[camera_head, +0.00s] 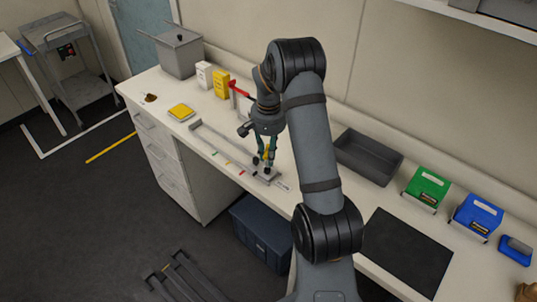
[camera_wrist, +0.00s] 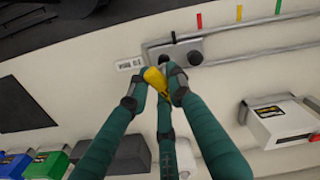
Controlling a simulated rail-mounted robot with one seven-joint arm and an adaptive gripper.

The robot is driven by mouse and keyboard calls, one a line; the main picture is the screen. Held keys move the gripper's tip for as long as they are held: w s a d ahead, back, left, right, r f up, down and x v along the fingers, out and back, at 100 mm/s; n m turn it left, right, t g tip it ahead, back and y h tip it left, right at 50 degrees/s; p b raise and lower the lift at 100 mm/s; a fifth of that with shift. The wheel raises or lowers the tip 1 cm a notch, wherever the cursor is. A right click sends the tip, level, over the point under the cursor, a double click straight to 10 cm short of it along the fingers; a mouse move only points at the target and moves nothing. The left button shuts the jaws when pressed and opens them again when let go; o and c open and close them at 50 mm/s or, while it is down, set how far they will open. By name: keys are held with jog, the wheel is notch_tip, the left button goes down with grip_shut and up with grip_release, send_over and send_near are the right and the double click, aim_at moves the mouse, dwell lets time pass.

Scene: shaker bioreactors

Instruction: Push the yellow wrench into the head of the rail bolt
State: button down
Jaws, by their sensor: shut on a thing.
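My gripper (camera_head: 264,160) points down over the near right end of a grey rail (camera_head: 225,146) on the bench. Its teal fingers (camera_wrist: 155,86) are closed on the yellow wrench (camera_wrist: 155,76), which also shows as a small yellow patch in the head view (camera_head: 267,151). The rail's end block (camera_wrist: 182,50) carries two dark round bolt heads in the wrist view, one (camera_wrist: 195,57) to the right and one (camera_wrist: 168,61) close beyond the wrench tip. I cannot tell whether the wrench touches or enters a bolt head. The wrench's lower end is partly hidden by the fingers.
Coloured marks line the rail, and a printed label (camera_wrist: 130,64) lies beside its end. A red-handled item (camera_head: 239,88) stands behind the rail. A grey tray (camera_head: 368,157), green bin (camera_head: 428,187), blue bin (camera_head: 477,214) and black mat (camera_head: 405,252) are to the right.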

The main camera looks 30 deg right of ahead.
jog(key=shift+f+b, duration=1.15)
jog(key=shift+b, duration=0.15)
dwell(1.1)
jog(key=c, duration=1.5)
grip_release()
notch_tip(320, 180, up, 12)
jog(key=shift+r, duration=0.1)
